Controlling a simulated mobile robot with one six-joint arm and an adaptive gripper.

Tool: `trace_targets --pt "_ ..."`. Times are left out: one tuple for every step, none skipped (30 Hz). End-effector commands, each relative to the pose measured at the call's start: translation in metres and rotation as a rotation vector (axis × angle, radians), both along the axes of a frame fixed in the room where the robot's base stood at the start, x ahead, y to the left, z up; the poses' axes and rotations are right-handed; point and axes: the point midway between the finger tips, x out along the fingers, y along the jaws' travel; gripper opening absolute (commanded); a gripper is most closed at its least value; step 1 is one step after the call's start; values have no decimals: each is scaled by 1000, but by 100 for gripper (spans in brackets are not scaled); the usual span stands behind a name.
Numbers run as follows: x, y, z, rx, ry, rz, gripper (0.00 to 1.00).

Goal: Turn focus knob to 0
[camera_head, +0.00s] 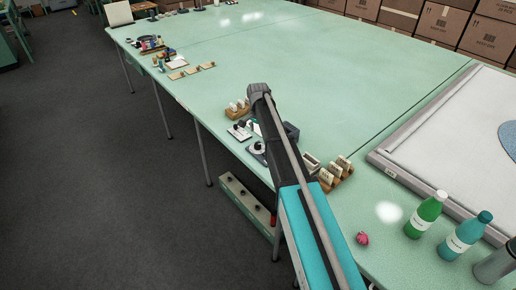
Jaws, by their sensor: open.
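My arm reaches up from the bottom over the green table and ends in a dark grey joint. My gripper does not show and seems hidden behind or below the arm. Beside the arm, near the table's front edge, a small dark unit with a round pale-topped knob (257,148) stands. I cannot tell whether it is the focus knob, nor read any scale. A small white plate with a dark part (239,132) lies just left of it. The arm covers part of this group.
The green table (330,60) is mostly clear at its middle. A framed white panel (450,130), a green bottle (427,213), a teal bottle (466,236) and a pink lump (362,239) are at right. A long box with knobs (240,203) sits below the table.

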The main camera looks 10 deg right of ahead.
Motion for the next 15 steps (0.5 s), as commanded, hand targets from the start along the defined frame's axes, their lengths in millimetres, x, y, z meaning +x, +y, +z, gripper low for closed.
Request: trace_targets --pt "0 0 -8 0 0 0 79" --pt "0 0 -10 0 0 0 79" --pt "0 0 -14 0 0 0 79" --pt "0 0 -16 0 0 0 79" --pt "0 0 -18 0 0 0 79" --pt "0 0 -21 0 0 0 79" --pt "0 0 -23 0 0 0 79" --pt "0 0 -26 0 0 0 79" --pt "0 0 -29 0 0 0 79" --pt "0 0 -31 0 0 0 79" --pt "0 0 -33 0 0 0 79" --pt "0 0 -36 0 0 0 79" --pt "0 0 -39 0 0 0 79" --pt "0 0 -41 0 0 0 79" --pt "0 0 -44 0 0 0 79"
